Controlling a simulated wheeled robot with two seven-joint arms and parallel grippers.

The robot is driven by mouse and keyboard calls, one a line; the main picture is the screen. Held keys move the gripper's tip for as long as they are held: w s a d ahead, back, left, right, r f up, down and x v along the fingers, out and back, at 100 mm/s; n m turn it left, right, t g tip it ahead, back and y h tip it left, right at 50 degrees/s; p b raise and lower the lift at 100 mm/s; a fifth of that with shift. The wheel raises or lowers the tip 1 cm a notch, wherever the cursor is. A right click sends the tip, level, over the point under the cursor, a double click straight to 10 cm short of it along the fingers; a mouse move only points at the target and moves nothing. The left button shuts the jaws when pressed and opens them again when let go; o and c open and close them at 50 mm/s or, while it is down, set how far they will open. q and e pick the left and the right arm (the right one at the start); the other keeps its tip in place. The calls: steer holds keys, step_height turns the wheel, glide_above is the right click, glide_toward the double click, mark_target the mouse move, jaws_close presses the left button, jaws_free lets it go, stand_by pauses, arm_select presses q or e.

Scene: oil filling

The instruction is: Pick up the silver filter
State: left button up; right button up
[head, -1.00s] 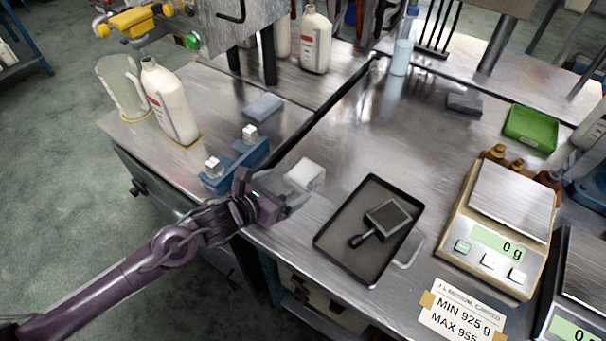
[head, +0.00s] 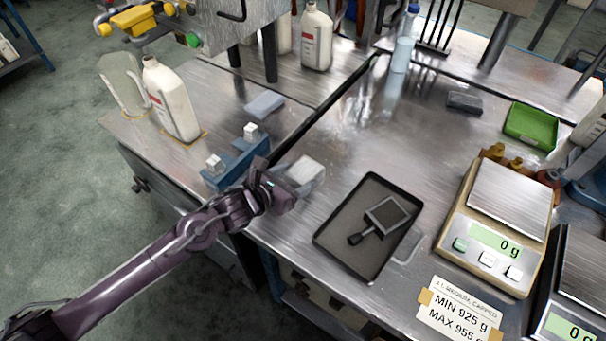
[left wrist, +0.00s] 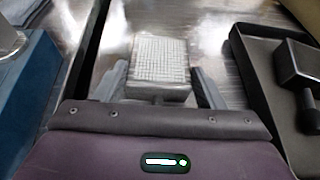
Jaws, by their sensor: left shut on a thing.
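The silver filter (head: 304,170), a pale square mesh block, is at the end of my left gripper (head: 299,184), left of the black tray. In the left wrist view the filter (left wrist: 158,64) lies straight ahead, mesh face showing, with its short stem pointing back at the palm. The left gripper's fingers (left wrist: 160,92) are on both sides of it, shut on it. Whether it is clear of the table I cannot tell. My right gripper is not in view.
A black tray (head: 331,237) holding a dark square filter (head: 387,214) with a handle lies to the right. A blue holder (head: 236,162) with two pale blocks stands close at the left. Scales (head: 496,225) and a green tray (head: 531,125) are further right.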

mark_target(294, 184)
arm_select(q)
steer(key=shift+r, duration=0.15)
step_height(294, 184, up, 20)
stand_by(0.5)
stand_by(0.4)
